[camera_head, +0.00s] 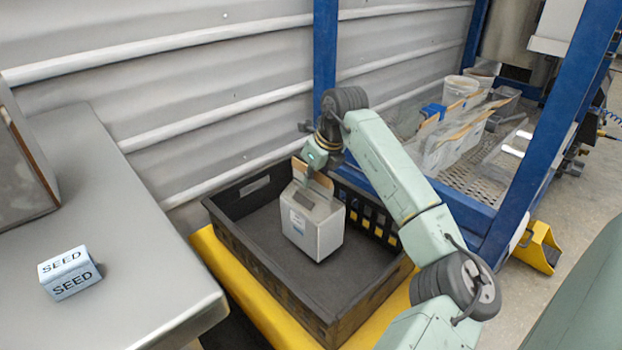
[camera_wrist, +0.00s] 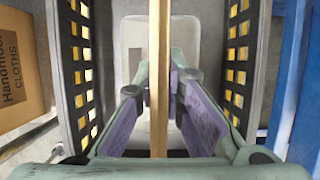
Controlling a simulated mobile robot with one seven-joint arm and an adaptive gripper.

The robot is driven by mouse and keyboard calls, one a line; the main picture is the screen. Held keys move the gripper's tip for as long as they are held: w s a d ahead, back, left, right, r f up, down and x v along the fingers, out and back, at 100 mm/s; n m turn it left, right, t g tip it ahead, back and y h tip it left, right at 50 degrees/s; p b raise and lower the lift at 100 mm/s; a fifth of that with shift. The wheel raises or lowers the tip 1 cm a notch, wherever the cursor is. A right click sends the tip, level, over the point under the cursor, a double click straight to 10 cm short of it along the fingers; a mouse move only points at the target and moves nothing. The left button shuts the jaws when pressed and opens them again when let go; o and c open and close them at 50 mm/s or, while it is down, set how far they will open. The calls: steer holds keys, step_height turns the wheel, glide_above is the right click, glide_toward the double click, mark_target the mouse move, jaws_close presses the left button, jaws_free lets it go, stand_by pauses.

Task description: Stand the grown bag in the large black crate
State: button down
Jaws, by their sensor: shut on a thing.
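The grown bag (camera_head: 312,226) is a whitish-grey block with a small blue-and-white label and a tan strip along its top. It is upright inside the large black crate (camera_head: 270,277), near the crate's middle; whether its base touches the floor I cannot tell. My gripper (camera_head: 317,172) is above the bag, shut on its tan top strip. In the wrist view my gripper (camera_wrist: 159,105) has its purple pads either side of the strip, with the pale bag (camera_wrist: 186,45) below. The slotted walls of the crate (camera_wrist: 240,60) show on both sides.
The crate stands on a yellow base (camera_head: 228,272). A grey table (camera_head: 150,235) with a SEED block (camera_head: 70,273) is at left. A blue frame (camera_head: 530,130) with a mesh shelf holding other bags (camera_head: 455,138) is at right. Bare crate floor surrounds the bag. A cardboard box (camera_wrist: 20,70) shows in the wrist view.

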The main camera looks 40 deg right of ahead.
mark_target(312, 192)
steer(key=shift+f, duration=2.4)
steer(key=c, duration=2.1)
jaws_free()
steer(key=shift+f, duration=0.25)
steer(key=shift+c, duration=0.2)
steer(key=o, duration=0.5)
steer(key=shift+r, duration=0.1)
steer(key=shift+c, duration=0.2)
steer(key=v, duration=1.2)
